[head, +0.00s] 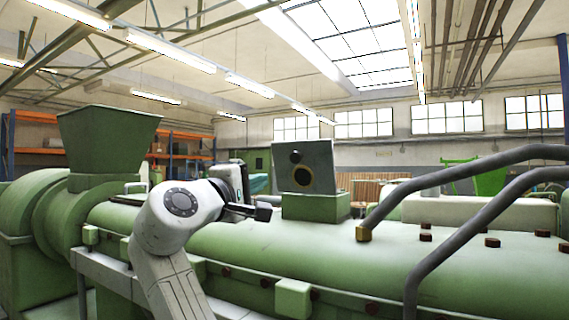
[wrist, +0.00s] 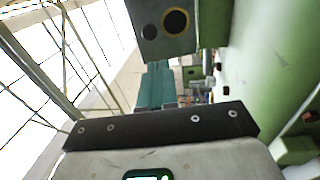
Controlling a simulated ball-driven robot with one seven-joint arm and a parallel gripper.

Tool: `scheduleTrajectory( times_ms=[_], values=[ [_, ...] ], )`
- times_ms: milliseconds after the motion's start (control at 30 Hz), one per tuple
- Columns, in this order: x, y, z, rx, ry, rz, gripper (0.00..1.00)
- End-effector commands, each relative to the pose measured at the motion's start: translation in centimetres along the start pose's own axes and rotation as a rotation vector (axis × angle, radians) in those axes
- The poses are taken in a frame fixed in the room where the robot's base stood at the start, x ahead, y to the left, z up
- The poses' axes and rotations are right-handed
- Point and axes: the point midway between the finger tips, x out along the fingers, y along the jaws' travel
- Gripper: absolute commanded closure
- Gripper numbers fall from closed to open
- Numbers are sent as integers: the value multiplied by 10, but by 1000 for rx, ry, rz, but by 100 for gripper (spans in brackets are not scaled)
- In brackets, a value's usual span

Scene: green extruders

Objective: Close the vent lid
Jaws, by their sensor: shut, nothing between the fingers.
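The vent lid (head: 320,160) is a grey square plate with a dark knob and a dark round port ringed in yellow. It stands raised, close to upright, on a green box-shaped vent base (head: 318,208) on top of the green extruder barrel. In the wrist view the lid (wrist: 150,38) shows at the top, cut off by the frame edge. My gripper (head: 263,212) is shut and empty. It is just left of the vent base in the head view, below the lid's height, and appears apart from the lid.
A green hopper (head: 108,140) stands at the left. Grey bent handrails (head: 450,180) cross the barrel (head: 400,255) at the right. Brown bolts (head: 425,238) stud the barrel top. The space above the barrel around the lid is open.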

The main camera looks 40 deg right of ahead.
Motion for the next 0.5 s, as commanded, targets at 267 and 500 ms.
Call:
scheduleTrajectory(
  times_ms=[267, 500],
  values=[
    [14, 22, 3, -18, -21, 35, 100],
    [57, 24, 4, -17, -21, 33, 100]
  ],
)
